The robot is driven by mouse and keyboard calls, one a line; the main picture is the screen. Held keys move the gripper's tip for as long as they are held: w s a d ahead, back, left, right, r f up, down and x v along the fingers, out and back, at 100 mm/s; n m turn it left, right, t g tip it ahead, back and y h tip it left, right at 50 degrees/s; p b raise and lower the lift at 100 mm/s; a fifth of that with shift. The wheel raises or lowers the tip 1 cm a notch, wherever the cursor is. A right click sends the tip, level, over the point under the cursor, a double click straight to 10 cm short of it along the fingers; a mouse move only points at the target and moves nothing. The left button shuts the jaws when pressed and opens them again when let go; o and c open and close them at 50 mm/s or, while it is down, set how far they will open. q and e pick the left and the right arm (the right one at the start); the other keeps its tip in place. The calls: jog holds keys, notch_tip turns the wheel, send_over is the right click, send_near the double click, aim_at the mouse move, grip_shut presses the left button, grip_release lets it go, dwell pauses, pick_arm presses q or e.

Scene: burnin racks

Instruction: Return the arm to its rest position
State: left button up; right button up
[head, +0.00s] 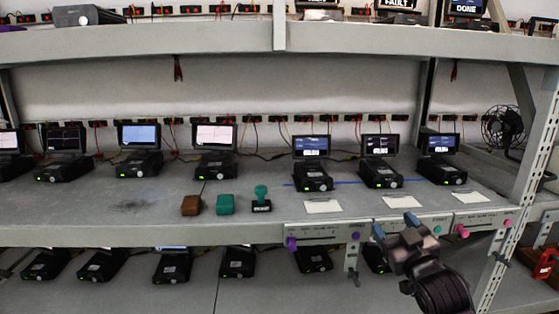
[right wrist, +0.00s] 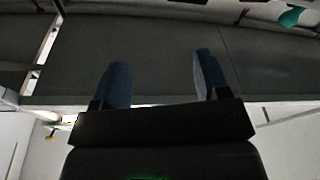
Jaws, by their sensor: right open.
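My right gripper (head: 396,224) comes in from the lower right in the head view, in front of the edge of the middle shelf. Its two blue fingertips are apart with nothing between them. In the right wrist view the open fingers (right wrist: 154,82) show empty, with a bare grey shelf surface beyond them. My left gripper does not show in either view.
The middle shelf (head: 120,207) holds several black devices with screens, a brown block (head: 191,205), a teal block (head: 225,204) and a green-handled stamp (head: 261,199). White cards lie near its front edge. Labelled panels with coloured knobs (head: 462,231) hang there. A fan (head: 503,126) stands right.

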jog(key=s+d+f+m+g+h, duration=0.1)
jog(key=s+f+g, duration=0.1)
jog(key=s+f, duration=0.6)
jog(key=s+f+m+g+h, duration=0.15)
jog(key=s+f, duration=0.25)
jog(key=f, duration=0.8)
jog(key=s+d+f+m+g, duration=0.1)
jog(key=s+f+g, duration=0.1)
jog(key=s+f, duration=0.5)
jog(key=s+f+m+g, duration=0.1)
jog(key=s+f+g, duration=0.2)
jog(key=s+f, duration=0.4)
jog(key=s+h, duration=0.1)
jog(key=s, duration=0.3)
jog(key=shift+s+d+f, duration=0.2)
jog(key=shift+s+d, duration=0.15)
jog(key=shift+d, duration=0.05)
jog(key=shift+d, duration=0.1)
